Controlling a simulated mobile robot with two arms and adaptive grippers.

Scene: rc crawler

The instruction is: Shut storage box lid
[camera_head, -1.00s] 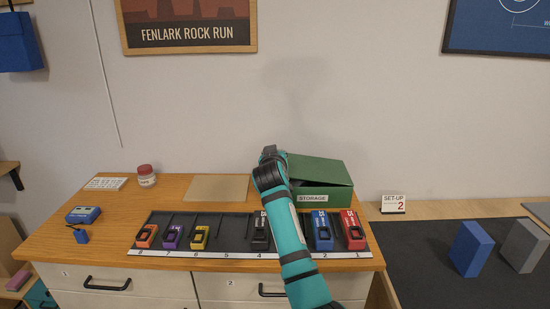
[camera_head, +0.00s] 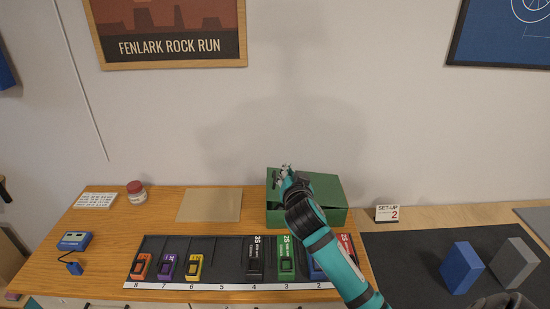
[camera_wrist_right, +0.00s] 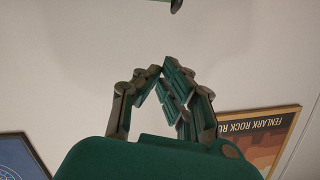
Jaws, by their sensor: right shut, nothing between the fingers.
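The green storage box (camera_head: 335,217) stands at the back right of the wooden desk in the head view. Its green lid (camera_head: 325,186) is over the top, but my arm covers much of the box's front and left. I cannot tell whether the lid is fully down. My right gripper (camera_head: 284,170) is at the box's back left, in front of the wall in the picture; contact with the lid cannot be told. In the right wrist view its fingers (camera_wrist_right: 162,78) come together at the tips with nothing between them. My left gripper is not in view.
A tan mat (camera_head: 209,205) and a red-lidded jar (camera_head: 137,192) are to the left. A set-up card (camera_head: 387,213) and blue block (camera_head: 461,266) are to the right.

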